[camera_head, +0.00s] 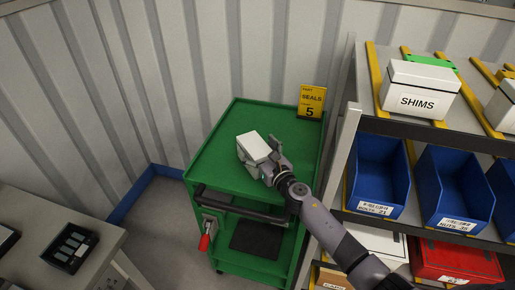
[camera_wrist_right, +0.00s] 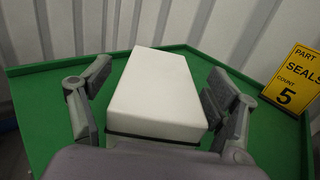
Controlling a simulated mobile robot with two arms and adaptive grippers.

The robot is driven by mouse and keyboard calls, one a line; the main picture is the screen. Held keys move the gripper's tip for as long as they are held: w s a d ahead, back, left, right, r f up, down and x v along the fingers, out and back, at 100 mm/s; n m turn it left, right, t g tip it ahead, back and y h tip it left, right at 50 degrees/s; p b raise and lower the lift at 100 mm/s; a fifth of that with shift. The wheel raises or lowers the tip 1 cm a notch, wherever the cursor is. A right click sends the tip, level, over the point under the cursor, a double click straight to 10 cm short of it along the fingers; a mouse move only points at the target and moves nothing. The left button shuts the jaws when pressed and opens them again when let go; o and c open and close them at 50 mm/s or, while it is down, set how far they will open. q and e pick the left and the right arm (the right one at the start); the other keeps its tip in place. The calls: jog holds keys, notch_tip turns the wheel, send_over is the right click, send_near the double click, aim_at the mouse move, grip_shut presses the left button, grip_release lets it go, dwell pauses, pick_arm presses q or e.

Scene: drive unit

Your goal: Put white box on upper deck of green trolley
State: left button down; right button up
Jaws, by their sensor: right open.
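The white box (camera_head: 255,147) is at the upper deck of the green trolley (camera_head: 215,150), near the deck's middle. In the right wrist view the white box (camera_wrist_right: 160,92) lies between the two fingers of my right gripper (camera_wrist_right: 155,108), with a gap visible on each side. My right gripper (camera_head: 264,162) is open around the box, its arm reaching in from the lower right. The box's underside is hidden, so its contact with the green deck (camera_wrist_right: 40,85) is not clear. My left gripper is not in view.
A yellow sign reading SEALS 5 (camera_head: 312,101) stands at the deck's back right corner. A shelf rack (camera_head: 342,150) with blue bins (camera_head: 379,172) and a SHIMS box (camera_head: 418,90) stands close on the right. The deck's left part is clear. A grey table (camera_head: 105,240) is at lower left.

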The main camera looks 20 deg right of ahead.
jog(key=shift+r, duration=0.1)
jog(key=shift+r+p, duration=0.15)
jog(key=shift+p, duration=0.15)
jog(key=s, duration=0.3)
jog(key=s+d, duration=0.1)
jog(key=s, duration=0.3)
jog(key=s+d, duration=0.1)
jog(key=s, duration=0.2)
jog(key=shift+s+f+b, duration=0.2)
jog(key=shift+s+b, duration=0.15)
jog(key=shift+b, duration=0.05)
jog(key=shift+s+d+r, duration=0.1)
jog(key=shift+s+d, duration=0.05)
jog(key=shift+s, duration=0.4)
